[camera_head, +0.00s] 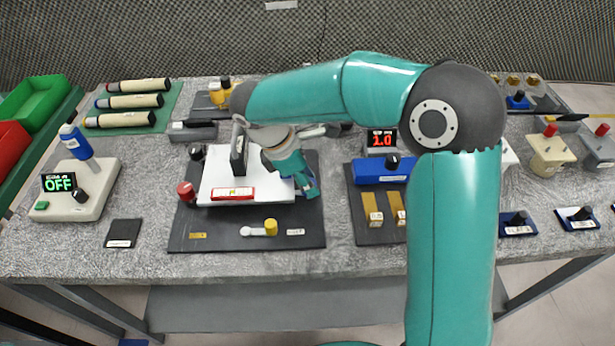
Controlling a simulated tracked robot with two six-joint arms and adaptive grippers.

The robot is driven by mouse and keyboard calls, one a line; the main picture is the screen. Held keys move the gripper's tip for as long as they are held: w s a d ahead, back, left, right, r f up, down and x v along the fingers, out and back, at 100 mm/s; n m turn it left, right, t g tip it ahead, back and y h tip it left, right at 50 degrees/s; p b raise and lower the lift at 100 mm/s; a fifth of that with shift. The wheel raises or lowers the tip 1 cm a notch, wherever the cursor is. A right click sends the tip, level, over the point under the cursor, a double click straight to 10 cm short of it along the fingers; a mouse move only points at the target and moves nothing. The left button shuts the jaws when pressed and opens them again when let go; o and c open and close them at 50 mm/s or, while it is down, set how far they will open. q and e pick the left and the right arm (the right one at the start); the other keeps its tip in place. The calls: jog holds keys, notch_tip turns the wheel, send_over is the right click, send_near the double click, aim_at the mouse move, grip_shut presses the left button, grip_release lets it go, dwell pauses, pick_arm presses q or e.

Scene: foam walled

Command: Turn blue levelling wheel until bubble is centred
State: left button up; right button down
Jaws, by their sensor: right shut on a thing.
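A white levelling plate (215,174) sits on a dark base board (210,232). On its front edge is a red-framed bubble vial (232,194); the bubble's position is too small to tell. My right arm reaches over from the right, and my right gripper (307,188) points down at the plate's right edge. It is shut on the blue levelling wheel, which the fingers almost wholly hide. A red wheel (186,191) stands at the plate's left and a yellow wheel (270,226) in front of it. My left gripper is not in view.
A dark upright block (239,156) stands on the plate. A device reading OFF (75,190) is at the left. A blue block (381,172) and a display reading 1.0 (381,139) are to the right. The front table edge is mostly clear.

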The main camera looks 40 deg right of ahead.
jog(key=m+g+p, duration=0.1)
jog(key=m+p, duration=0.1)
jog(key=m, duration=0.1)
jog(key=shift+r+y, duration=0.2)
jog(key=shift+y, duration=0.1)
jog(key=m+y+p, duration=0.1)
jog(key=m, duration=0.2)
jog(key=shift+w+d+m+g, duration=0.1)
jog(key=shift+m+g, duration=0.3)
jog(key=m+y+p, duration=0.1)
jog(key=m, duration=0.1)
jog(key=shift+f+m+g, duration=0.1)
jog(key=shift+m+g, duration=0.2)
jog(key=shift+m+y+p, duration=0.5)
jog(key=shift+m+y, duration=0.1)
jog(key=shift+m, duration=0.9)
jog(key=c, duration=0.8)
grip_release()
